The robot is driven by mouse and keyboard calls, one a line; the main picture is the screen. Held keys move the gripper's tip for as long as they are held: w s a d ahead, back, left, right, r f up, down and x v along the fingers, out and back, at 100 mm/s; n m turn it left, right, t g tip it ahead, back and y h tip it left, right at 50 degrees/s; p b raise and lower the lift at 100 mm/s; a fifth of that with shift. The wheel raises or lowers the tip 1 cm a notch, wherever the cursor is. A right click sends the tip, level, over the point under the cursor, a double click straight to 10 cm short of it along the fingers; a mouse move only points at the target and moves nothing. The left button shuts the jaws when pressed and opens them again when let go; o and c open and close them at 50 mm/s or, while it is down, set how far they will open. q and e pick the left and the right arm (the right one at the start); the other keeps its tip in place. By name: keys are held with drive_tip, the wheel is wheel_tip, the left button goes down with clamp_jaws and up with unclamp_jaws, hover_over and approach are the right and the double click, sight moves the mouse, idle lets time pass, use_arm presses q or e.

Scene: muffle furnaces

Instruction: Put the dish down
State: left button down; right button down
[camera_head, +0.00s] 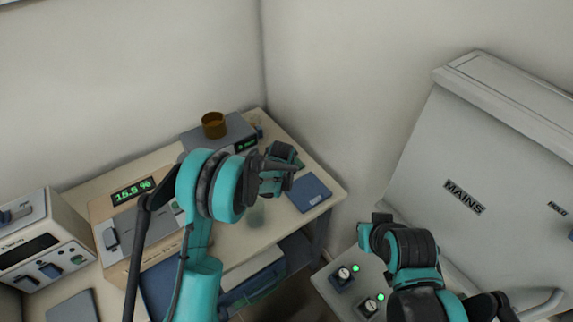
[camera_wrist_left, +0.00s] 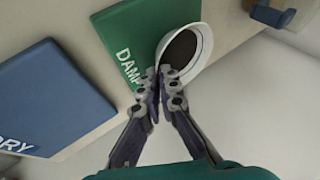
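In the left wrist view a white dish (camera_wrist_left: 205,50) with dark brown contents is at the fingertips of my left gripper (camera_wrist_left: 158,82). The fingers are close together on its near rim. The dish appears tilted in this view and overlaps a green mat (camera_wrist_left: 125,30) lettered "DAMP", partly covered; I cannot tell whether it touches the mat. In the head view my left gripper (camera_head: 280,165) is above the right part of the table, and the dish is not distinguishable there. My right arm is at the lower right of the head view; its fingertips are not clear.
A blue mat (camera_wrist_left: 50,95) lies left of the green one. The table (camera_head: 232,240) also holds a scale reading 15.5 % (camera_head: 135,190), a grey device (camera_head: 190,140) with an amber cup (camera_head: 213,125), and a boxy instrument (camera_head: 40,240). A large grey furnace (camera_head: 480,160) stands at right.

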use_arm(q)
drive_tip(key=shift+f, duration=0.5)
drive_tip(key=shift+r, duration=0.1)
drive_tip(key=c, duration=2)
unclamp_jaws()
drive_tip(key=shift+s+r, duration=0.1)
drive_tip(key=shift+r, duration=0.15)
drive_tip(key=p+v, duration=0.2)
drive_tip(key=v, duration=0.9)
drive_tip(key=shift+s+r+p, duration=0.2)
drive_tip(key=shift+r+p, duration=0.05)
drive_tip(key=shift+p, duration=0.15)
